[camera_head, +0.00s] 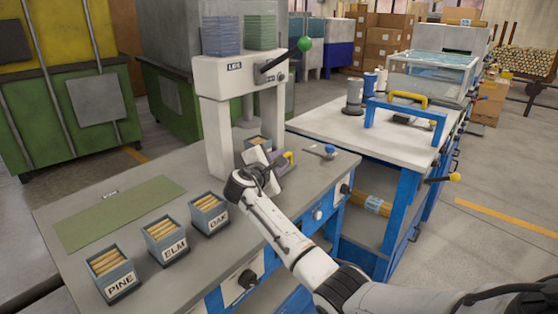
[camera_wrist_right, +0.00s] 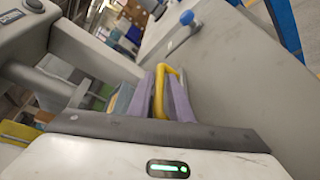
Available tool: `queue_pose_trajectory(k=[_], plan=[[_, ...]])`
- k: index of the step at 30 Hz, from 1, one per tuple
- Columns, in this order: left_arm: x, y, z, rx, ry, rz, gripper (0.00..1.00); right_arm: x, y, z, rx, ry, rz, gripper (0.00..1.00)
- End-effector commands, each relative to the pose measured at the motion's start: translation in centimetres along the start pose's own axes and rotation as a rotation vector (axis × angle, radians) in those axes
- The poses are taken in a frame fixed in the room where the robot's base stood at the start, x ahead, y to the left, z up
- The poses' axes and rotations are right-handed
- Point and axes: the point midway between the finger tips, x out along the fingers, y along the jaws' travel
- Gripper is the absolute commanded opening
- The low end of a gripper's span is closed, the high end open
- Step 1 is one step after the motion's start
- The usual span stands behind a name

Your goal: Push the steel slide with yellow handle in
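In the right wrist view the yellow handle (camera_wrist_right: 162,92) shows as a bent bar between lilac-grey surfaces. My right gripper (camera_head: 278,167) reaches in from the lower right and is right at the handle. Whether its fingers press on the handle cannot be told. The steel body of the slide is mostly hidden by my gripper and the press. My left gripper is not in view.
The white press (camera_head: 241,85) has a lever with a green knob (camera_head: 304,44). A blue-knobbed rod (camera_head: 329,150) lies right of the handle. Bins marked PINE (camera_head: 118,285), ELM (camera_head: 172,250) and OAK (camera_head: 216,224) stand along the front, by a green mat (camera_head: 120,212).

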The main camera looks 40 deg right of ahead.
Motion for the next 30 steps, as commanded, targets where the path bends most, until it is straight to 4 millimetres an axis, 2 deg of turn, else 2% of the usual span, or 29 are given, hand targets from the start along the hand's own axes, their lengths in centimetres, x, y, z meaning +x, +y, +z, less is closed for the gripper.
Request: queue_pose_trajectory(k=[8, 21, 25, 30], plan=[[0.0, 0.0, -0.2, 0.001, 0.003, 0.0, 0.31, -0.7, 0.1, -0.1, 0.0, 0.002, 0.003, 0.18], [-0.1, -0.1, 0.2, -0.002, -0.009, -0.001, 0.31, -8.5, 0.0, -0.1, 0.0, 0.003, 0.001, 0.18], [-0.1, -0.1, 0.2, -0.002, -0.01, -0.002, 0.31, -9.8, 0.0, -0.1, 0.001, 0.002, 0.001, 0.18], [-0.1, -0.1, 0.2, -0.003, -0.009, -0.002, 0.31, -10.3, -0.1, 0.0, 0.0, 0.0, -0.001, 0.18]])
